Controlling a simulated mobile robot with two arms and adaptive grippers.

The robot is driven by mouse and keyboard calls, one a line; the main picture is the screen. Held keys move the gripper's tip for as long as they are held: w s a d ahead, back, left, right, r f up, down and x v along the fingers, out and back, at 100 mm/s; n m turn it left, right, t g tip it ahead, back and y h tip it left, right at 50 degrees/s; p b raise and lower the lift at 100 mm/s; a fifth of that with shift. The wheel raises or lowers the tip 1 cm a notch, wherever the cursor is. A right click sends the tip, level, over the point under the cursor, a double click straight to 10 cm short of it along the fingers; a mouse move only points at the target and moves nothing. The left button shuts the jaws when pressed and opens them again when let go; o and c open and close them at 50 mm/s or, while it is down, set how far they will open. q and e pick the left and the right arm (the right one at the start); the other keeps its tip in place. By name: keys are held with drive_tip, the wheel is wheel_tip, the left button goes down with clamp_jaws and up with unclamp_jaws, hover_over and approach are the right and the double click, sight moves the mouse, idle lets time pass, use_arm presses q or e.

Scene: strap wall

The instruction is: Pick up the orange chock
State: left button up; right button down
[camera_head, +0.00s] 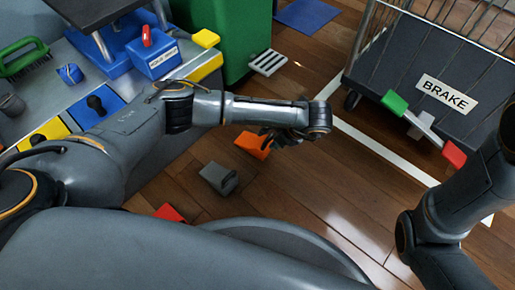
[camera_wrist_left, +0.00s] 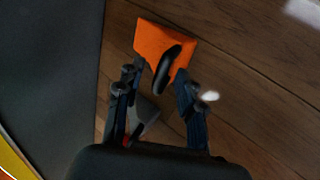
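The orange chock (camera_head: 254,145) is on the wood floor, partly hidden behind my left gripper (camera_head: 283,138) in the head view. In the left wrist view the orange chock (camera_wrist_left: 150,38) lies just beyond the fingertips, with its black loop handle (camera_wrist_left: 168,68) toward my left gripper (camera_wrist_left: 160,72). The two fingers stand apart, on either side of the handle, and I see no clear grip on it. My right arm shows at the right of the head view, but its gripper is out of view.
A grey chock (camera_head: 219,178) and a red chock (camera_head: 169,212) lie nearby on the floor. A workbench (camera_head: 30,115) stands left, a green cabinet (camera_head: 232,40) behind. A wire cart with a BRAKE sign (camera_head: 447,94) stands right. White lines mark the open floor.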

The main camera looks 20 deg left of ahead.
use_arm(q)
drive_tip(key=shift+w+a+f, duration=0.1)
drive_tip(key=shift+a+f, duration=0.15)
drive_tip(key=shift+f, duration=0.25)
drive_tip(key=shift+r, duration=0.15)
clamp_jaws()
